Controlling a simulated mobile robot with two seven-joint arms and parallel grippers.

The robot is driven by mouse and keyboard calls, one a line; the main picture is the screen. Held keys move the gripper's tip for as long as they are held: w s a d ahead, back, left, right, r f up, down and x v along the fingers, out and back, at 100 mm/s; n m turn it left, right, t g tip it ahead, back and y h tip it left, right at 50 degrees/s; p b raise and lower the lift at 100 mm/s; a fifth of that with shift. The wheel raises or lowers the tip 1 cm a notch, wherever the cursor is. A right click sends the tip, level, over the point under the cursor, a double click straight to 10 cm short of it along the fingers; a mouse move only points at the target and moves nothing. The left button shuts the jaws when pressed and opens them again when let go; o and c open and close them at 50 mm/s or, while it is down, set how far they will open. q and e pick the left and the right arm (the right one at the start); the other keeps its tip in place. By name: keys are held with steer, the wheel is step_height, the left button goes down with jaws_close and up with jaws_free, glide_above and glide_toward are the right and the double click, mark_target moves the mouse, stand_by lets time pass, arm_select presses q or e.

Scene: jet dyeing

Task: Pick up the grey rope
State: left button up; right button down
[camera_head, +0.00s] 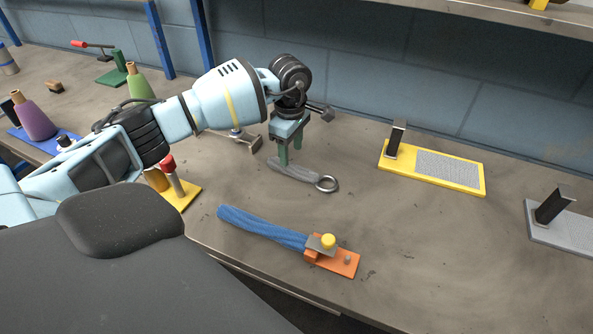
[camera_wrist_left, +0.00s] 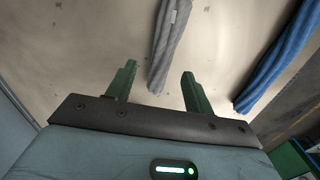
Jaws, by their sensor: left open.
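The grey rope (camera_head: 293,170) lies on the table as a short bundle with a metal ring (camera_head: 327,183) at its right end. My left gripper (camera_head: 290,160) points down over the rope's left part. In the left wrist view the gripper (camera_wrist_left: 155,85) has its two green fingers apart, with the grey rope (camera_wrist_left: 168,45) running between them, towards the far side. Whether the fingers touch the rope cannot be told. My right gripper is not in view.
A blue rope (camera_head: 262,228) clamped to an orange plate (camera_head: 338,262) lies in front. A yellow plate (camera_head: 465,180) with an upright post stands to the right, and a grey plate (camera_head: 570,235) farther right. A small yellow base (camera_head: 188,197) with a red-topped post is at left.

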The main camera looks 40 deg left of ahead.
mark_target(293, 166)
arm_select(q)
steer(key=f, duration=0.5)
steer(key=shift+s+d, duration=0.1)
steer(key=shift+d, duration=0.3)
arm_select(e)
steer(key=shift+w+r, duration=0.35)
arm_select(q)
jaws_close()
steer(key=shift+r, duration=0.15)
step_height(293, 166, up, 10)
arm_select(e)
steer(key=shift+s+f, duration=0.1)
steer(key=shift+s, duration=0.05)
